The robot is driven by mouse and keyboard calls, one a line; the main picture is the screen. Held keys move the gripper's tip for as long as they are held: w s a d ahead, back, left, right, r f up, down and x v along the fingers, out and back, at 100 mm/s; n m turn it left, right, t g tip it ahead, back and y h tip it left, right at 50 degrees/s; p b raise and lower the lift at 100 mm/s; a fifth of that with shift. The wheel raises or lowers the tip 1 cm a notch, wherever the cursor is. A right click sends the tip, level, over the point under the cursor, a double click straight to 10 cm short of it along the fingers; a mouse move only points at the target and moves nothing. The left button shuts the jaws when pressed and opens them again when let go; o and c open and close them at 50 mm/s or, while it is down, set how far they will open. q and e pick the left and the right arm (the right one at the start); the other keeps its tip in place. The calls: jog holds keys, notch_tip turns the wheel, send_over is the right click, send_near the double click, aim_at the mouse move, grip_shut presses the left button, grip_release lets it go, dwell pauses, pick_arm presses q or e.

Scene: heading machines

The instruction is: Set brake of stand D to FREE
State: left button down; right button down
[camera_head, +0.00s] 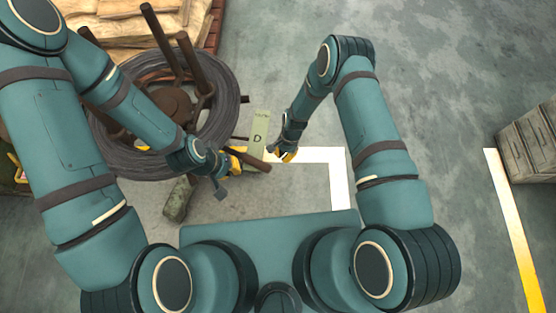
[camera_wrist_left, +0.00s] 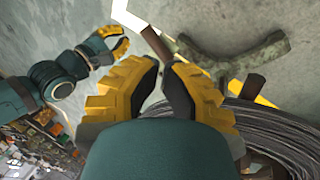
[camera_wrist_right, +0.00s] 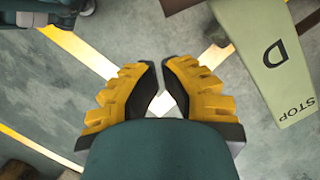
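Stand D carries a wire coil (camera_head: 222,112) with brown upright posts in the head view. Its green plate (camera_head: 258,140) bears a D, and the right wrist view shows the plate (camera_wrist_right: 262,52) with the word STOP at one end. A brown bar (camera_head: 256,163) sticks out below the plate; a brown bar end (camera_wrist_left: 156,43) shows just beyond my left fingertips. My left gripper (camera_wrist_left: 163,66) is slightly open and empty, beside the stand's near side. My right gripper (camera_wrist_right: 162,62) is slightly open and empty, right of the plate over the floor. The brake's setting cannot be read.
A mottled green foot (camera_head: 177,198) of the stand reaches along the floor. Wrapped goods (camera_head: 130,25) lie behind the coil.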

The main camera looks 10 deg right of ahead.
jog(key=p+v, duration=0.1)
jog(key=v, duration=0.9)
jog(key=shift+w+p, duration=0.2)
jog(key=shift+p, duration=0.1)
jog(key=shift+f, duration=0.1)
jog(key=shift+s, duration=0.1)
